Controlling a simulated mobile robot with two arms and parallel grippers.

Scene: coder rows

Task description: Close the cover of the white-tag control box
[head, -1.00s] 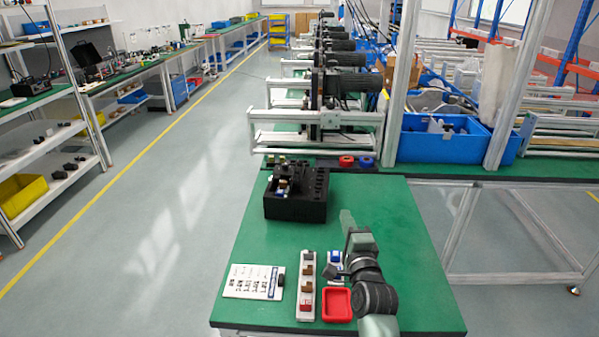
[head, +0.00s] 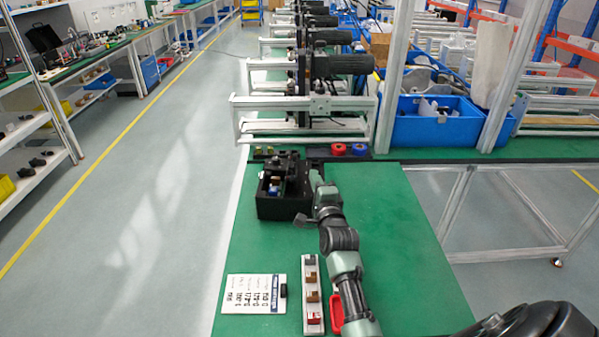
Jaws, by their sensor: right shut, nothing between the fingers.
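A black box (head: 283,208) stands on the far part of the green table, with small blue and pale parts showing inside. A dark raised part shows at its back; I cannot tell whether it is an open cover. I cannot make out a white tag on the box, so its identity as the control box is uncertain. My right gripper (head: 316,178) is shut and empty at the right side of the box, covering part of it. I cannot tell whether it touches the box. My left gripper is not in view.
A white label sheet (head: 245,294), a white strip with brown and red blocks (head: 312,290) and a red tray (head: 336,312), partly hidden by my arm, lie nearer. The table's right side (head: 405,240) is clear. Red and blue rings (head: 348,150) lie behind.

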